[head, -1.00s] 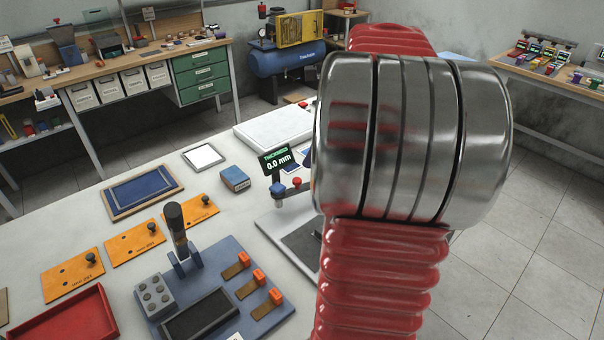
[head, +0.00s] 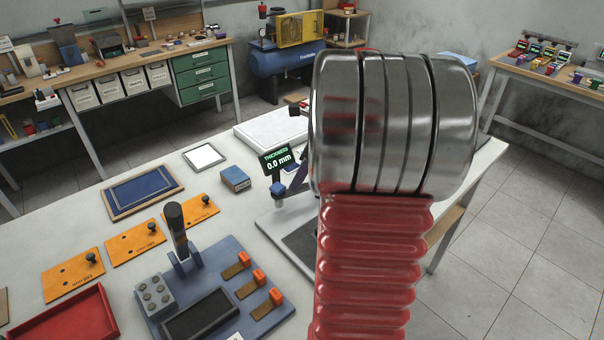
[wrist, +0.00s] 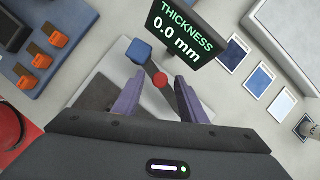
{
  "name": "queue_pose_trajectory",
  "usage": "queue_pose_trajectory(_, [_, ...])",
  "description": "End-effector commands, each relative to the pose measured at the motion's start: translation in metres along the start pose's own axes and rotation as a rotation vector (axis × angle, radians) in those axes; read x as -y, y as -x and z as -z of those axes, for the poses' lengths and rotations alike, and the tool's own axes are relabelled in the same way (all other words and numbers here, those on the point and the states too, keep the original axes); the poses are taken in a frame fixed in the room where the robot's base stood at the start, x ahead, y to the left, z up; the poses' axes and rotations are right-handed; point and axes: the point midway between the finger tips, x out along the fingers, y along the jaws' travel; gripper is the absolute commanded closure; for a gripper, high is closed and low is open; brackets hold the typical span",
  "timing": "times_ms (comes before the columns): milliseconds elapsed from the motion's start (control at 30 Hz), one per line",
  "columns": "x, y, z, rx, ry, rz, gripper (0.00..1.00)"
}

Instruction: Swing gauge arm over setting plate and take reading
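The thickness gauge's display (head: 277,160) reads 0.0 mm; the display also shows in the wrist view (wrist: 180,30). Below it are a blue knob (wrist: 138,50) and a red knob (wrist: 160,80) on the grey gauge arm (wrist: 150,65). My gripper (wrist: 157,79) is open, its two purple fingers on either side of the red knob with visible gaps. A finger also shows beside the display in the head view. The gauge base (head: 268,222) carries a dark pad (wrist: 98,92). I cannot tell which surface is the setting plate. My arm hides the gauge's right side in the head view.
A blue fixture (head: 225,262) with orange-tipped clamps stands front left of the gauge. A blue box (head: 235,179), orange plates (head: 135,244), a red tray (head: 75,322) and a white slab (head: 262,128) are on the table. Small bluish cards (wrist: 260,80) lie beside the gauge.

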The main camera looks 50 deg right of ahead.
Motion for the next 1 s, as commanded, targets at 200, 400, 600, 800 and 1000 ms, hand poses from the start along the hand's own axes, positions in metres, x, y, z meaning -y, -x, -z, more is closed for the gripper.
queue_pose_trajectory(200, [0.0002, 0.0004, 0.0002, 0.000, -0.001, 0.000, 0.77])
queue_pose_trajectory(400, [0.0002, 0.0004, 0.0003, 0.000, -0.001, 0.000, 0.91])
queue_pose_trajectory(600, [0.0002, 0.0005, 0.0003, 0.000, -0.001, 0.000, 1.00])
queue_pose_trajectory(800, [0.0003, 0.0006, 0.0003, 0.000, -0.001, 0.000, 1.00])
queue_pose_trajectory(1000, [0.0017, 0.0008, 0.0004, -0.001, 0.004, 0.002, 1.00])
